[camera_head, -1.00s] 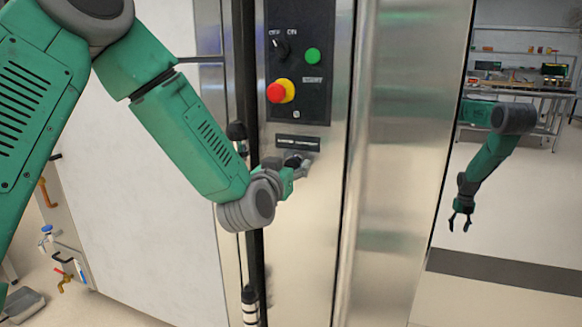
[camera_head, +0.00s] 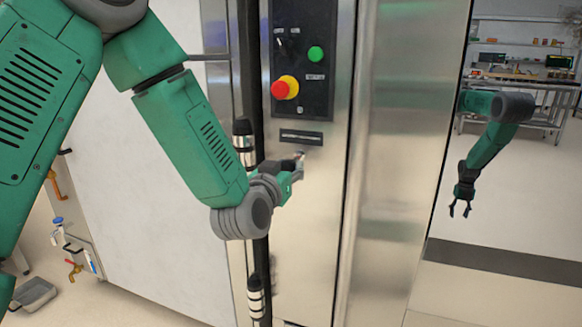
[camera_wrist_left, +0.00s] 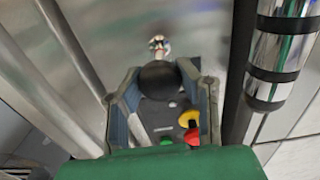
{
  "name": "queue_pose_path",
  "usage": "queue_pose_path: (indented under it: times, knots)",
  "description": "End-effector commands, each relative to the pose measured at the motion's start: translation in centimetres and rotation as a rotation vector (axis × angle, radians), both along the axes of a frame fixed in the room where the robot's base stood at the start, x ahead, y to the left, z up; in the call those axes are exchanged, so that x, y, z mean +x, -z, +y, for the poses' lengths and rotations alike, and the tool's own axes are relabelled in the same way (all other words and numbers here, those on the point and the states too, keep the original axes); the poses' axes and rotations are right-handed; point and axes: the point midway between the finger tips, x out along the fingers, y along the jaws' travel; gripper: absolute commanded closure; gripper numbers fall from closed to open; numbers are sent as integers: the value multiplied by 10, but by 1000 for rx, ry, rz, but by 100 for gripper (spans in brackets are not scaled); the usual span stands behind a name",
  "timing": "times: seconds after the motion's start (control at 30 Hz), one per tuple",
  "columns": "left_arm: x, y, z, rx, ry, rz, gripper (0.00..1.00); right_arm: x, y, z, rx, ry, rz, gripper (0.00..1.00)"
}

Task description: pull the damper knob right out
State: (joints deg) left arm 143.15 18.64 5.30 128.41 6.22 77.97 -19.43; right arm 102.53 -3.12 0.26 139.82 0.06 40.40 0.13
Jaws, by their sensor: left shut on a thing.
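The damper knob (camera_wrist_left: 163,82) is a black ball on a short metal rod. In the left wrist view it sits between the two fingers of my left gripper (camera_wrist_left: 166,88), which is shut on it. The rod runs from the knob to a shiny fitting (camera_wrist_left: 158,45) on the steel front. In the head view my left gripper (camera_head: 290,180) is just below the dark label plate (camera_head: 301,137); it hides most of the knob, and a bit of rod (camera_head: 299,156) shows above it. My right gripper (camera_head: 459,209) hangs open and empty at the right.
A black control panel (camera_head: 316,106) with a red-and-yellow button (camera_head: 285,87) and a green button (camera_head: 315,54) is above the knob. A vertical bar handle (camera_head: 256,297) stands close to my left wrist. The floor (camera_head: 500,220) at the right is clear.

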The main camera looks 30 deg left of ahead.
Motion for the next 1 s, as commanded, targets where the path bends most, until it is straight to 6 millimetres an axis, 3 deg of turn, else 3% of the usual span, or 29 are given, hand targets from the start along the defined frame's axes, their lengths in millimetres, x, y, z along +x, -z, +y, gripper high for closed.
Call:
queue_pose_path:
  times: [0.03, 0.1, 0.47, 0.8, 1.0]
  knots:
    - [-1, -2, -1, 0, 3, -4, 65, 0, 0, 0, 0, 0, 0, 60]
    - [-1, -1, -1, 0, 3, -3, 48, 0, 0, 0, 0, 0, 1, 60]
    - [-3, 1, -2, 0, 2, 3, 48, -2, 0, 0, 1, 0, -1, 60]
    - [-54, 3, -14, 0, 4, 5, 48, -2, -1, 0, 0, 0, -2, 60]
    - [-71, 2, -17, -1, 2, 3, 48, -1, -1, 0, 0, 0, -2, 60]
